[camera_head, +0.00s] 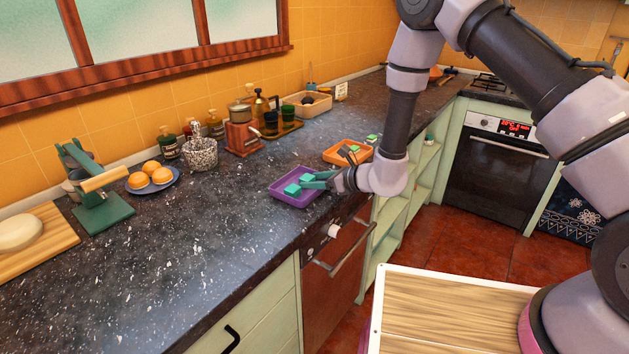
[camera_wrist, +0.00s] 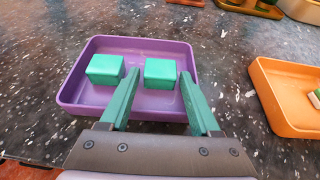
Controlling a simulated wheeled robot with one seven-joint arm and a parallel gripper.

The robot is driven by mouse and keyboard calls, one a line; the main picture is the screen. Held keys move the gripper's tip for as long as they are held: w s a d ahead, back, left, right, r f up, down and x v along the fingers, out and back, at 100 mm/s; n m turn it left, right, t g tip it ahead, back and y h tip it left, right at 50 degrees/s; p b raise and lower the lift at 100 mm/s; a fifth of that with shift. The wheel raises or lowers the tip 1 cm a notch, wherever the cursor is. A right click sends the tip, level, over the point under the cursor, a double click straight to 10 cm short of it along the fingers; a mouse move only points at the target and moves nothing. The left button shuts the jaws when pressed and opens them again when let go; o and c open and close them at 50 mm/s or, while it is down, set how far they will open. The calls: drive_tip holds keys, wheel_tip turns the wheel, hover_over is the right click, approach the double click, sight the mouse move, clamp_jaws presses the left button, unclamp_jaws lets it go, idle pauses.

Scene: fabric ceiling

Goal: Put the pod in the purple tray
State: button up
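The purple tray (camera_head: 278,190) is on the dark counter near its front edge; it also shows in the wrist view (camera_wrist: 72,88). Two teal-green blocks lie inside it, a left block (camera_wrist: 105,69) and a right block (camera_wrist: 160,73). No thing is plainly marked as the pod; I cannot tell whether one of these blocks is it. My gripper (camera_wrist: 161,74) is open over the tray, its green fingers pointing in, one to each side of the right block with visible gaps. In the head view my gripper (camera_head: 318,179) partly hides the tray's right side.
An orange tray (camera_head: 334,156) with green-and-white pieces stands just behind and right; it also shows in the wrist view (camera_wrist: 269,91). Further back are a wooden grinder (camera_head: 240,138), bottles and a speckled pot (camera_head: 201,154). The counter left of the purple tray is clear.

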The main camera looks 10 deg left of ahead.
drive_tip(key=shift+r, duration=0.1)
drive_tip(key=shift+s+d+r, duration=0.1)
drive_tip(key=shift+d+r, duration=0.05)
drive_tip(key=shift+d, duration=0.15)
drive_tip(key=v, duration=1.1)
drive_tip(key=shift+d, duration=0.15)
drive_tip(key=s+d+r+n+g, duration=0.3)
drive_tip(key=r+n, duration=0.2)
drive_tip(key=r, duration=0.6)
drive_tip(key=s+d+r+n+g, duration=0.2)
drive_tip(key=s+r+n, duration=0.15)
drive_tip(key=r, duration=0.75)
drive_tip(key=s+d+r+n+t+h, duration=0.2)
drive_tip(key=d+r+n+h, duration=0.1)
drive_tip(key=d, duration=0.6)
drive_tip(key=s+d+r+n+t+h, duration=0.3)
drive_tip(key=d+r, duration=0.3)
drive_tip(key=d, duration=0.4)
drive_tip(key=s+d+r+n+t+h, duration=0.2)
drive_tip(key=s+d+r+n+h, duration=0.1)
drive_tip(key=d, duration=0.6)
drive_tip(key=shift+s+d+r+h, duration=0.25)
drive_tip(key=shift+r+h, duration=0.4)
drive_tip(key=shift+h, duration=0.15)
